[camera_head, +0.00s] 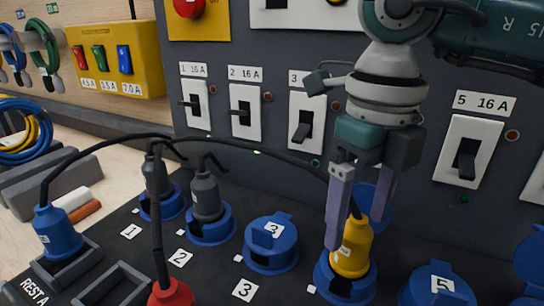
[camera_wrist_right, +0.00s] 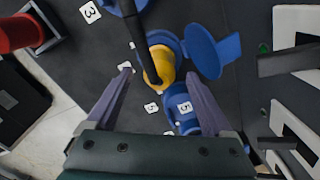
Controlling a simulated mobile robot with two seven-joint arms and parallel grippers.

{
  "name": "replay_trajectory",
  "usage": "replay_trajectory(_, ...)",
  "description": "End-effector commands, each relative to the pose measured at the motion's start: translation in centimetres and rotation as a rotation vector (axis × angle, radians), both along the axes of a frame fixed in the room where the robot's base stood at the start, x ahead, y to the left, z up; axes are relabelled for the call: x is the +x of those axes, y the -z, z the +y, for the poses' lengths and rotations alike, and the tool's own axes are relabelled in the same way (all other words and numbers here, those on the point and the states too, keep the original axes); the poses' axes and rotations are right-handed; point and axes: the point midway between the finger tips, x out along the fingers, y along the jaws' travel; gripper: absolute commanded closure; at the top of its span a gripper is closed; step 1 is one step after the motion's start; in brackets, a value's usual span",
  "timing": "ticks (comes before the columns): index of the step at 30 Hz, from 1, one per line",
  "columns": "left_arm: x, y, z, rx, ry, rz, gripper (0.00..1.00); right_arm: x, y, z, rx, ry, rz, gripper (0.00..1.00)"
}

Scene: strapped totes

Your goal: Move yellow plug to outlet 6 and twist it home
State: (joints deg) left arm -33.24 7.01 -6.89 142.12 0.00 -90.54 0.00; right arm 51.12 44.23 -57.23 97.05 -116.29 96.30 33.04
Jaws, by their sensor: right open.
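The yellow plug (camera_head: 351,252) stands upright in a blue outlet (camera_head: 345,288) between outlets 3 and 5, with its black cable leaving the top. The outlet's lid is flipped open behind it. My right gripper (camera_head: 355,233) is open, pointing down, with its fingers on either side of the plug's upper part. In the right wrist view the yellow plug (camera_wrist_right: 160,66) lies between and just beyond the spread fingertips (camera_wrist_right: 158,75). Blue parts at the right edge (camera_head: 528,296) are beyond outlet 5; their number is not visible. My left gripper is not in view.
Closed outlet 3 (camera_head: 271,243) and closed outlet 5 (camera_head: 440,287) flank the yellow plug. Two grey plugs (camera_head: 206,195) fill outlets 1 and 2. A blue plug (camera_head: 57,232) and a red plug (camera_head: 171,293) stand in front. A switch panel (camera_head: 400,185) rises behind.

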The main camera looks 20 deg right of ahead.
Motion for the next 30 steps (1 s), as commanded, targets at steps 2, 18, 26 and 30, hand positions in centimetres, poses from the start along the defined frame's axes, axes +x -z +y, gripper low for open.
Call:
replay_trajectory(2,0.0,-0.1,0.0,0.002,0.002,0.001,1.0,-0.1,1.3,0.0,-0.001,0.0,0.003,0.14)
replay_trajectory(18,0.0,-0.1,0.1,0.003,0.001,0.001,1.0,0.0,3.5,0.0,0.001,-0.002,-0.001,0.17)
replay_trajectory(26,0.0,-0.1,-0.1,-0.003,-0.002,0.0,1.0,0.0,3.5,0.0,0.001,-0.002,-0.001,0.46)
replay_trajectory(30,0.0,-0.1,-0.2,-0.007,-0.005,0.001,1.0,0.0,3.5,0.0,0.001,-0.002,-0.001,0.61)
